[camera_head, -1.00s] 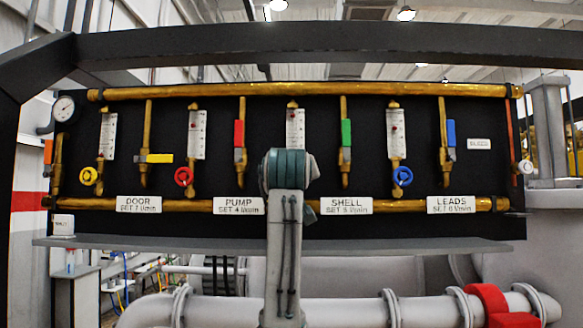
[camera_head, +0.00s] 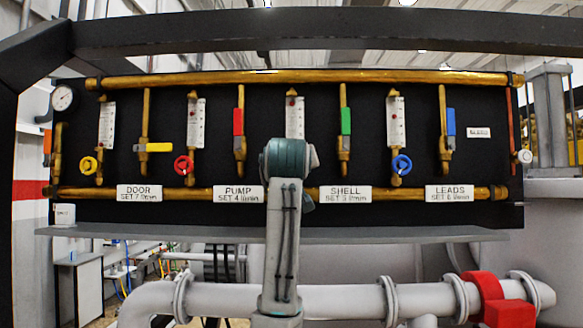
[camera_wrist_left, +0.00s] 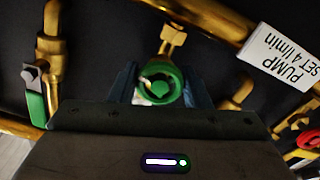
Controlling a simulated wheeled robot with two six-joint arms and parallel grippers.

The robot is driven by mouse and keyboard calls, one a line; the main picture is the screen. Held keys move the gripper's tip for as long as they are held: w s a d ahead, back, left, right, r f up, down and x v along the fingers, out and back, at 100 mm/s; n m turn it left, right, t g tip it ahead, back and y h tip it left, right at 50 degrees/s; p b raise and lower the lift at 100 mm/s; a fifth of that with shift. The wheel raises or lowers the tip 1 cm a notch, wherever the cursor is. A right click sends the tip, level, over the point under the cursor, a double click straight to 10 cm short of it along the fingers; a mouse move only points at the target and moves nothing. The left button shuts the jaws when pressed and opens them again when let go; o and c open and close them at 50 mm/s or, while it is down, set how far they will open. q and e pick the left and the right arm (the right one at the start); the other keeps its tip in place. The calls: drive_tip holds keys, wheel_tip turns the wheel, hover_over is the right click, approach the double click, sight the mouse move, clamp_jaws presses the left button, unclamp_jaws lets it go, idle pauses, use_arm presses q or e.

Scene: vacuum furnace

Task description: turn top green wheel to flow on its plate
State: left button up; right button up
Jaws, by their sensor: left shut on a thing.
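The green wheel (camera_wrist_left: 160,83) shows in the left wrist view, on a brass fitting between the two blue-grey fingers of my left gripper (camera_wrist_left: 160,88). The fingers are shut on its sides. In the head view my arm (camera_head: 286,215) rises in front of the panel and hides the wheel and my gripper. The white flow gauge (camera_head: 295,117) above stays visible, its lower end covered. The SHELL plate (camera_head: 345,194) is to the right of my arm; its set figure is small and hard to read. My right gripper is not in view.
A yellow wheel (camera_head: 89,165), a red wheel (camera_head: 184,164) and a blue wheel (camera_head: 401,165) sit on the same black panel. The green lever (camera_head: 345,121) and red lever (camera_head: 239,121) flank my arm. A grey ledge (camera_head: 420,235) runs below.

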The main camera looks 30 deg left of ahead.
use_arm(q)
drive_tip(key=m+b, duration=0.1)
drive_tip(key=m, duration=0.2)
drive_tip(key=shift+f, duration=0.1)
drive_tip(key=m+b, duration=0.1)
drive_tip(key=m, duration=0.1)
drive_tip(key=shift+m, duration=0.4)
drive_tip(key=m+b, duration=0.1)
drive_tip(key=m, duration=0.1)
drive_tip(key=shift+m, duration=0.3)
drive_tip(key=m+b, duration=0.1)
drive_tip(key=m, duration=0.2)
drive_tip(key=shift+m, duration=0.4)
drive_tip(key=m+b, duration=0.1)
drive_tip(key=m, duration=0.8)
drive_tip(key=shift+b, duration=0.35)
drive_tip(key=shift+m, duration=0.5)
